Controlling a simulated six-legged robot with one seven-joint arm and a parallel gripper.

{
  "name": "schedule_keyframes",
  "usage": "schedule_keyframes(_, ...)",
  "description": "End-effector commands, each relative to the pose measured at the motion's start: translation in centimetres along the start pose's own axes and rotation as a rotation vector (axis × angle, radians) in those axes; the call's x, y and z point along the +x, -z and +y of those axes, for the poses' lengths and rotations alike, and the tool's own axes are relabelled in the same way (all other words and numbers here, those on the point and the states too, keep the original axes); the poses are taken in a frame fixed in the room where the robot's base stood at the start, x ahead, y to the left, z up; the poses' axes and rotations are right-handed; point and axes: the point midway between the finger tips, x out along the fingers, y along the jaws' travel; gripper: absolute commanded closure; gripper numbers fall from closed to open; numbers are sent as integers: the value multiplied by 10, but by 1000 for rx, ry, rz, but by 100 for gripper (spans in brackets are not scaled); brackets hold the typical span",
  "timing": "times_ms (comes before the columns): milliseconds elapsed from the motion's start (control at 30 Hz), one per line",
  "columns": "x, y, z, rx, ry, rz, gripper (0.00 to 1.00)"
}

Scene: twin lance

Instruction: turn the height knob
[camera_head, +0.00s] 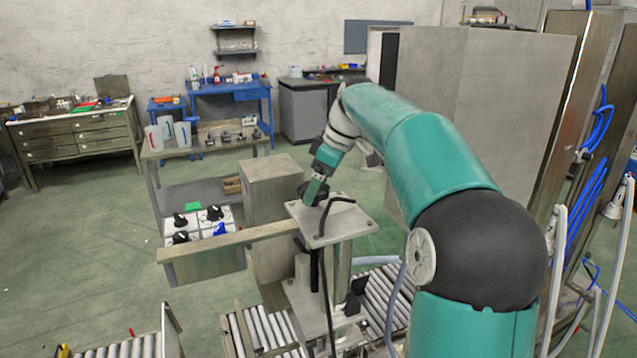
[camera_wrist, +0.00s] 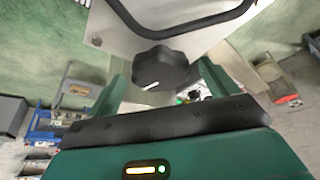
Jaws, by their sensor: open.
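A black lobed knob (camera_wrist: 160,70) with a white pointer line sits on the edge of a pale metal plate in the wrist view. In the head view the plate (camera_head: 330,218) tops a post, and the dark knob (camera_head: 306,192) is partly hidden by my gripper (camera_head: 316,186) at the plate's far left corner. In the wrist view my gripper's green fingers are open, one on each side of the knob. I see no clear contact; the exact gap is hard to tell.
A black curved handle (camera_head: 334,208) rises from the plate. A long metal beam (camera_head: 230,242) reaches left, beside a white panel with several black knobs and one blue. Roller conveyors (camera_head: 262,332) lie below. A tall grey cabinet (camera_head: 480,110) stands right of the post.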

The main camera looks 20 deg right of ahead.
Motion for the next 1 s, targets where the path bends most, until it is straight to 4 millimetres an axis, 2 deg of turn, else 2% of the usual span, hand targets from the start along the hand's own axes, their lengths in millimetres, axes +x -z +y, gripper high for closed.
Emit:
schedule_keyframes(200,0,0,0,0,0,0,14)
schedule_keyframes(433,0,0,0,0,0,0,59)
schedule_keyframes(767,0,0,-1,28,-11,-1,59)
schedule_keyframes(1000,0,0,-3,135,-56,-1,59)
